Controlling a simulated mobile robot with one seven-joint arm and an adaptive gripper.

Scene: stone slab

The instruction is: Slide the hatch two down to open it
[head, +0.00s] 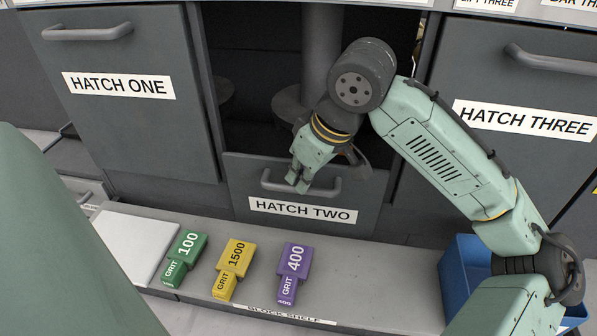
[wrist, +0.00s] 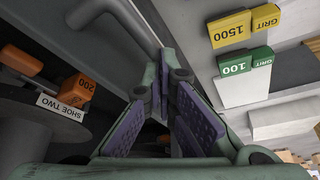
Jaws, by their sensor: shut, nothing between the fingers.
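Hatch two (head: 290,225) is a dark grey panel with a white label. It sits lower than the hatches beside it, and a dark opening (head: 262,100) shows above it. Its grey bar handle (head: 330,188) runs across its upper part. My gripper (head: 298,186) is at the handle, fingers pointing down, shut with nothing held. It overlaps the handle's middle in the head view; whether it touches is unclear. The wrist view shows the closed fingers (wrist: 166,62) beside a grey bar, probably the handle (wrist: 105,12).
Hatch one (head: 120,130) and hatch three (head: 500,165) stand higher at either side. Below, a shelf holds green (head: 185,258), yellow (head: 234,268) and purple (head: 294,272) grit blocks. A blue bin (head: 460,268) is at right. An orange block (wrist: 76,90) shows inside the opening.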

